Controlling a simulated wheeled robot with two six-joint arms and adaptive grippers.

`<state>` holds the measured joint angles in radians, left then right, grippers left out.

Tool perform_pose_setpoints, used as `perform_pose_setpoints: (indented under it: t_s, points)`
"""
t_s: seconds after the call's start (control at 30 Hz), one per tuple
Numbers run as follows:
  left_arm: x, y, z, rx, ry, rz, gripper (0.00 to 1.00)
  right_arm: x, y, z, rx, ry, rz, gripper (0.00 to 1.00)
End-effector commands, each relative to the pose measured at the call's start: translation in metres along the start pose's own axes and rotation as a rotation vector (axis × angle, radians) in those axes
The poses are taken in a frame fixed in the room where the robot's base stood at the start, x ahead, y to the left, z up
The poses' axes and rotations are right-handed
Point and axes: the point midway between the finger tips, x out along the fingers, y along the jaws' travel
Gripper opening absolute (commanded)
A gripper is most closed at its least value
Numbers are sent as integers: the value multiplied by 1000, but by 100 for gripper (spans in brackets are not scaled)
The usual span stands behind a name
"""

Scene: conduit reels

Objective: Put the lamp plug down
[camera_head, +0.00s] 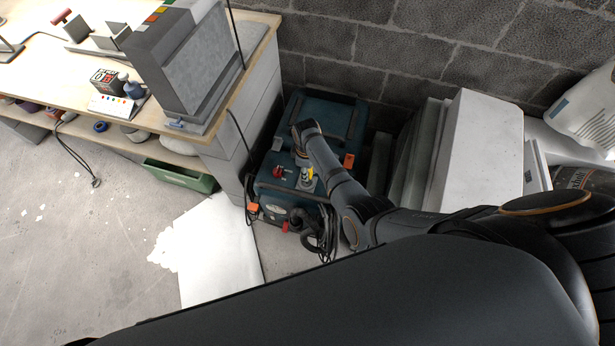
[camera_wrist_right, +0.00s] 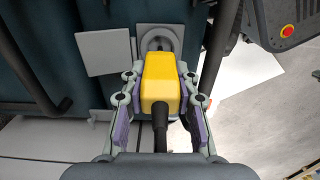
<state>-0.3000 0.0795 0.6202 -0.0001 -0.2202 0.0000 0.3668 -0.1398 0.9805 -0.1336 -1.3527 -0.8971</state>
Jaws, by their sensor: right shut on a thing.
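The lamp plug is a yellow block (camera_wrist_right: 160,78) with a thick black cable running from its near end. My right gripper (camera_wrist_right: 159,90) is shut on it, one finger pad on each side. In the head view the gripper (camera_head: 305,176) is over the teal machine and a little of the yellow plug (camera_head: 310,173) shows. A grey round socket (camera_wrist_right: 158,38) on the machine lies just past the plug's far end, partly covered by it. I cannot tell whether the plug touches or sits in the socket. My left gripper is not in view.
The teal machine (camera_head: 330,112) stands on the floor between a workbench (camera_head: 215,118) and pale slabs (camera_head: 476,140), with a block wall (camera_head: 400,45) behind. A square grey flap (camera_wrist_right: 103,52) is left of the socket. Black cables (camera_head: 322,232) hang at the machine's front.

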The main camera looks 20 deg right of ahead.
Motion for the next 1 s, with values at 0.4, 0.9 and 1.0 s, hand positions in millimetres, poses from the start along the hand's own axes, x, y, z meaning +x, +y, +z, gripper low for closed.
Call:
perform_pose_setpoints:
  t_s: [0.4, 0.9, 1.0]
  points:
    - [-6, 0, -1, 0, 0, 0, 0, -6, 0, 0, 0, 0, 1, 0]
    - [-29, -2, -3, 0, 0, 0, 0, -92, -18, 46, 709, 1, 1, 0]
    - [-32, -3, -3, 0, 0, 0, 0, -109, -24, 56, 848, 2, 1, 0]
